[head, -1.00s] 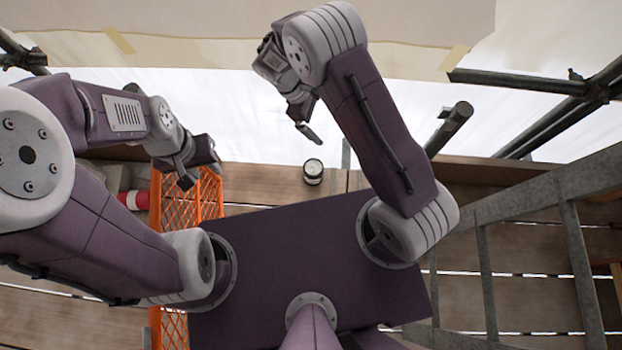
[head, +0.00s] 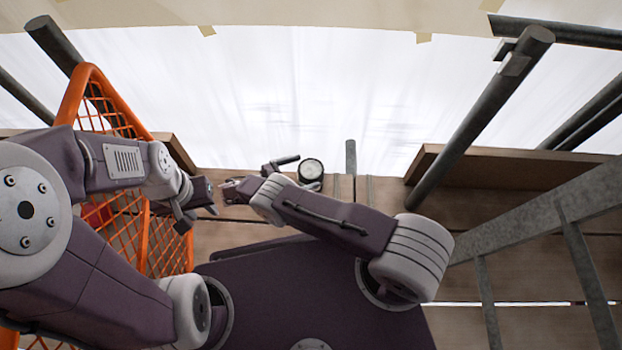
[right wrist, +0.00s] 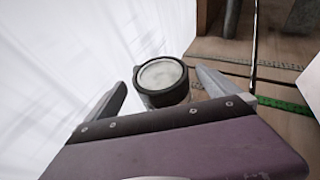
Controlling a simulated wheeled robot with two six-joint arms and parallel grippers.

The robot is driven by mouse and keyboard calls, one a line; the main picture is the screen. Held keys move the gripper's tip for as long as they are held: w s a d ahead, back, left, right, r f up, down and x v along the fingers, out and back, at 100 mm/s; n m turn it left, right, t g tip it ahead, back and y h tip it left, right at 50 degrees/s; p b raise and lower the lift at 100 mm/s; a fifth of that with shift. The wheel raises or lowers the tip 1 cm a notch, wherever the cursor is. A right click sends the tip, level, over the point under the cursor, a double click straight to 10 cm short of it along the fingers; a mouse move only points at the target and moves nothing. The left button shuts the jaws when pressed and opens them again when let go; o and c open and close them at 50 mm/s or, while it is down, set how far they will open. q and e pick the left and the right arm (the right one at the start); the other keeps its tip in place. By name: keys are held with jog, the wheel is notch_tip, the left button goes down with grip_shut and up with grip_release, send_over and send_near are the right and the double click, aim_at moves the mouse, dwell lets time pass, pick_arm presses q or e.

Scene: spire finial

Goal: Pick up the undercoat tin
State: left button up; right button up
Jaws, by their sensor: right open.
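The tin (head: 311,169), a short round can with a pale top and dark rim, stands near the far edge of the boards in the head view. In the right wrist view the tin (right wrist: 162,74) is in front of the palm, between the two finger ends. My right gripper (right wrist: 161,88) is open around it, with a gap visible on the right side.
An orange mesh barrier (head: 150,235) stands at the left, close to my left arm. A grey scaffold pole (head: 480,120) rises right of the tin, and a metal ladder (head: 540,225) is at the right. White sheeting (head: 300,90) hangs beyond the boards.

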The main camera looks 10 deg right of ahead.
aim_at(318, 165)
jog(key=shift+x, duration=0.85)
jog(key=x, duration=0.2)
jog(key=b+x, duration=0.1)
jog(key=x, duration=0.1)
jog(key=shift+d+f, duration=0.15)
jog(key=shift+f, duration=0.3)
jog(key=shift+w+d, duration=0.1)
jog(key=shift+d, duration=0.2)
jog(key=c, duration=2)
notch_tip(318, 165, up, 5)
jog(key=p, duration=0.4)
jog(key=s+r+p, duration=0.2)
jog(key=s+p, duration=0.1)
jog(key=s, duration=0.1)
jog(key=s+r+p, duration=0.2)
jog(key=s+p, duration=0.1)
jog(key=p, duration=0.1)
jog(key=s+r+p, duration=0.2)
jog(key=s+p, duration=0.1)
jog(key=s, duration=0.1)
jog(key=shift+s+d, duration=0.1)
jog(key=shift+s, duration=0.25)
